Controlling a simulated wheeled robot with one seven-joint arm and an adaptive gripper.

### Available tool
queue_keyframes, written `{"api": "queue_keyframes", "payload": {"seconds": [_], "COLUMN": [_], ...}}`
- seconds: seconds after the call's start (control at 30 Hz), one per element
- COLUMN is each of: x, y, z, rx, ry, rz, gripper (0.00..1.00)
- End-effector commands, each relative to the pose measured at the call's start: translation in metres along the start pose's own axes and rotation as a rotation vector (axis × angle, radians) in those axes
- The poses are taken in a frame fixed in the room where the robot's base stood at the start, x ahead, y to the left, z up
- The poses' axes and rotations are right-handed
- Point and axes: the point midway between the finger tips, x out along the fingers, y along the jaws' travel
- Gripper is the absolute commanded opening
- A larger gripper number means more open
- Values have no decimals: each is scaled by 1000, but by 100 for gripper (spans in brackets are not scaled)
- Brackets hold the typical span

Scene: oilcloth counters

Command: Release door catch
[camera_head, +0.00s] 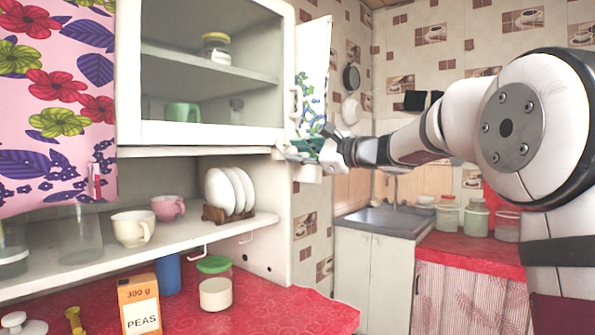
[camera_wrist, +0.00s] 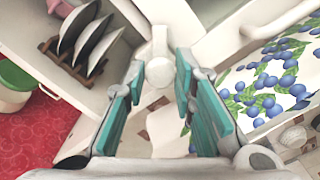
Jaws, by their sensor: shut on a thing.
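The door (camera_head: 314,75) has a white frame and a blueberry-patterned panel, and it stands at an angle at the right end of the white wall cabinet (camera_head: 200,133). The panel also shows at the right of the wrist view (camera_wrist: 285,85). The catch (camera_wrist: 158,72) is a small white rounded piece near the cabinet's lower right corner. My gripper (camera_head: 318,150) is at that corner, below the door. In the wrist view its teal-padded fingers (camera_wrist: 160,82) are on either side of the catch, shut on it. In the head view the gripper hides the catch.
A white door handle (camera_head: 297,103) is just above my gripper. A plate rack (camera_head: 229,213) with several plates stands on the open shelf to the left. Jars and a peas box (camera_head: 139,305) stand on the red counter below. A sink (camera_head: 385,220) is behind.

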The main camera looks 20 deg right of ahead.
Motion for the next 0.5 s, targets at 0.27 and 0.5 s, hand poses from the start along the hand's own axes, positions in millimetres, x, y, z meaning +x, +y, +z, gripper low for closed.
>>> {"api": "queue_keyframes", "payload": {"seconds": [0.27, 0.5], "x": [2, 1], "y": [4, 4], "z": [-3, -3], "rx": [-264, -468], "ry": [-2, -2], "rz": [-1, 0], "gripper": [0, 0]}}
